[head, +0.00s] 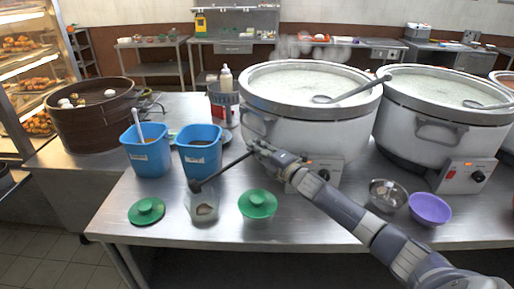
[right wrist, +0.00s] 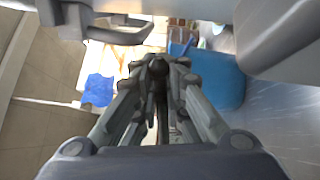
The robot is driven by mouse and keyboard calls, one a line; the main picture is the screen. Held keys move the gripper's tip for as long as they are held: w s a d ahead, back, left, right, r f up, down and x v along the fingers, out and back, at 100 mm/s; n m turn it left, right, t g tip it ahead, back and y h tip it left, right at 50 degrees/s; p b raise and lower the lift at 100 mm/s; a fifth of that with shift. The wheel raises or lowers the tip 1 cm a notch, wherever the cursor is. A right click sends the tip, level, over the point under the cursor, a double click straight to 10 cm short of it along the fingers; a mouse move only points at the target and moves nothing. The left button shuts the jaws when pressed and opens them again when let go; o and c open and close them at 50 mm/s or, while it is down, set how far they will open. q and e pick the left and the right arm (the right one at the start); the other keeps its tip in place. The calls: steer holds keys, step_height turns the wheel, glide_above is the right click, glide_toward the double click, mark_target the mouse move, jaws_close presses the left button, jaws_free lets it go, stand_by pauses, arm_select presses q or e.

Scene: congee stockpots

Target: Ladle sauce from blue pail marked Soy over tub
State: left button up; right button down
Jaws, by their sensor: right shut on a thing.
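My right gripper (head: 258,148) is shut on the handle of a black ladle (head: 221,172). The ladle slants down to the left, its bowl at the upper rim of a clear open tub (head: 204,210) with something brownish inside. I cannot tell whether the bowl holds sauce. Two blue pails stand behind the tub: the left pail (head: 152,160) holds a pale-handled utensil, the right pail (head: 201,160) has dark contents. Their labels are too small to read, so I cannot tell which says Soy. In the right wrist view my fingers (right wrist: 158,68) converge near a blue pail (right wrist: 222,82). My left gripper is not in view.
Large congee pots (head: 310,140) stand behind my right arm. A metal bowl (head: 387,195) and purple bowl (head: 430,208) sit at right. A brown steamer (head: 92,125) is at left.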

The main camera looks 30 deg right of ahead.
steer(key=shift+r, duration=0.15)
step_height(320, 180, up, 6)
steer(key=p, duration=0.5)
stand_by(0.3)
